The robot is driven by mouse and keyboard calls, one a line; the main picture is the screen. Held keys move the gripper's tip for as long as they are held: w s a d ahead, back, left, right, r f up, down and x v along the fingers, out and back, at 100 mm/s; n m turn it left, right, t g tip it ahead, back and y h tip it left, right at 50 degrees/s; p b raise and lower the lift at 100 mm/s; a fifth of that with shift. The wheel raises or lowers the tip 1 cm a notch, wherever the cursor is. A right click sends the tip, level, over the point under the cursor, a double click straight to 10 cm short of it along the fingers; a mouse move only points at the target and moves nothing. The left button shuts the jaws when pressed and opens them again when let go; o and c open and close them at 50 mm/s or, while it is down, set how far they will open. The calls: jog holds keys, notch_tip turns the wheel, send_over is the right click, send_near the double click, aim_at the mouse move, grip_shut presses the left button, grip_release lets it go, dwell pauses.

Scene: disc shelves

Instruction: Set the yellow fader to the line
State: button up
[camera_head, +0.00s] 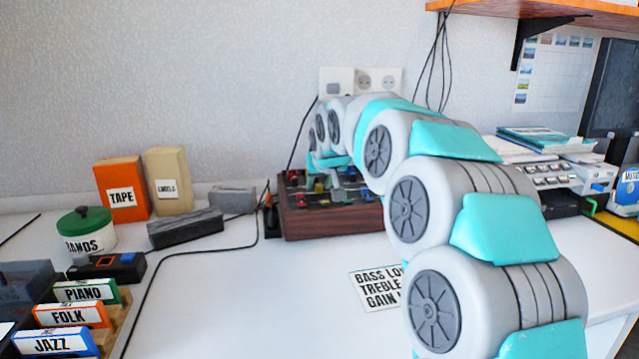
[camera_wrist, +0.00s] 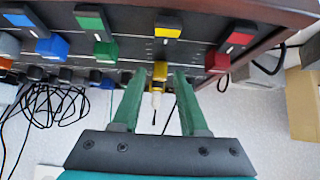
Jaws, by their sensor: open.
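The yellow fader cap (camera_wrist: 159,71) stands between the two green fingertips of my gripper (camera_wrist: 156,84) in the wrist view. The fingers are open, with a visible gap on each side of the cap. A yellow plate (camera_wrist: 168,32) with a white mark lies above the cap in that view, on the same strip. The fader's line cannot be made out clearly. In the head view the wooden-sided mixer (camera_head: 330,222) stands against the wall, and my arm reaches over it, hiding part of its top.
In the wrist view a blue cap (camera_wrist: 52,47) and a green cap (camera_wrist: 105,52) stand to the left, and a red cap (camera_wrist: 217,61) close on the right. Cables (camera_wrist: 50,105) hang beyond the mixer. A dark grey block (camera_head: 186,229) lies left of the mixer.

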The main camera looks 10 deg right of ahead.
jog(key=shift+o, duration=0.2)
jog(key=b+v, duration=0.1)
jog(key=v, duration=0.7)
jog(key=shift+f, duration=0.1)
